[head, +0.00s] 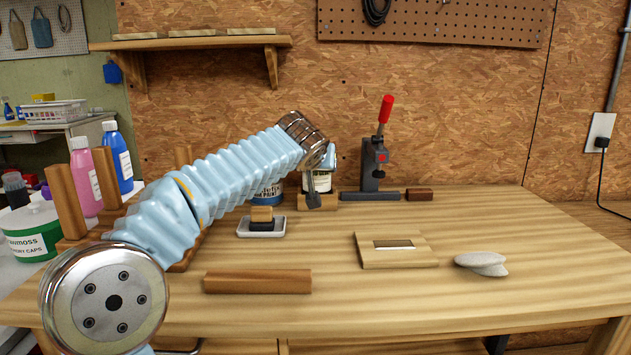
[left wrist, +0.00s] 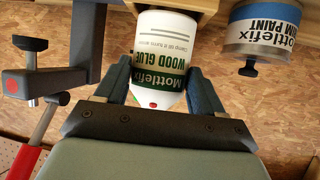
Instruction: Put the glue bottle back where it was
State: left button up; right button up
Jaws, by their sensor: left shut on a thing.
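The glue bottle is white with a green and white label reading wood glue; it shows in the left wrist view (left wrist: 161,60), upside down in that picture. In the head view the bottle (head: 314,181) is partly hidden behind my left gripper (head: 318,185) at the back of the workbench. The left gripper's two fingers (left wrist: 160,88) are shut on the bottle's sides. The bottle's base is at a wooden block (head: 345,202), which also shows at the top of the wrist view (left wrist: 190,5). I cannot tell whether it rests fully there. My right gripper is not in view.
A paint tin (left wrist: 268,28) stands beside the bottle. A red-handled toggle clamp (head: 379,160) stands on the other side. A block on a tray (head: 262,233), a wooden bar (head: 257,281), a slotted board (head: 395,258) and a grey object (head: 482,264) lie nearer. The bench's right side is clear.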

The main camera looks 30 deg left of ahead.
aim_at(315, 181)
pick_arm(q)
jog(key=f, duration=0.3)
jog(key=shift+w+a+f+b, duration=0.2)
jog(key=shift+w+a+b, duration=0.1)
jog(key=shift+w, duration=0.1)
jog(key=shift+d+f, duration=0.1)
jog(key=shift+f, duration=0.25)
jog(key=shift+f+b, duration=0.25)
jog(key=shift+b, duration=0.05)
jog(key=o, duration=1.1)
jog(key=shift+r, duration=0.1)
jog(key=shift+o, duration=0.2)
jog(key=shift+r+p, duration=0.2)
jog(key=shift+p, duration=0.1)
jog(key=shift+s+d+r, duration=0.1)
jog(key=shift+s+d, duration=0.05)
jog(key=shift+s, duration=0.2)
jog(key=b+v, duration=0.1)
jog(key=v, duration=1)
